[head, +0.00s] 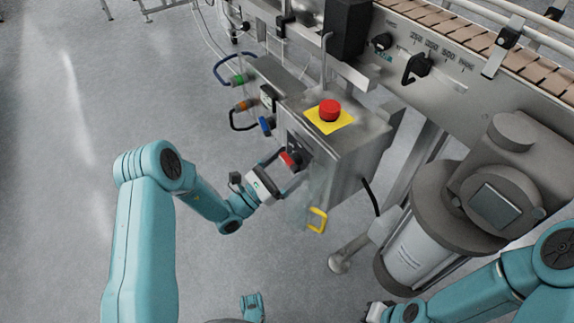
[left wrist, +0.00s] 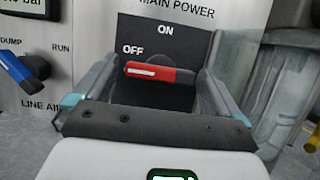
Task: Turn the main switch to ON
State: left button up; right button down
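The main switch is a red handle with a white mark (left wrist: 150,73) on a dark plate labelled MAIN POWER. The handle lies nearly level, its white-marked end at the left beside OFF; ON is printed above. In the head view the red handle (head: 289,159) is on the front of the steel control box (head: 345,160). My left gripper (head: 283,170) is at the switch, open, with one finger beside each end of the handle in the left wrist view (left wrist: 157,75). I cannot tell whether the fingers touch it. My right gripper (head: 376,312) shows only partly at the bottom edge.
A blue LINE AIR handle (left wrist: 22,78) with DUMP and RUN labels is left of the switch. A red emergency button (head: 329,110) on a yellow plate tops the box. A yellow loop (head: 318,220) hangs low. A grey motor-like unit (head: 440,225) stands right. Floor at left is clear.

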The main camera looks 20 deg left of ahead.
pick_arm(q)
jog(key=c, duration=0.8)
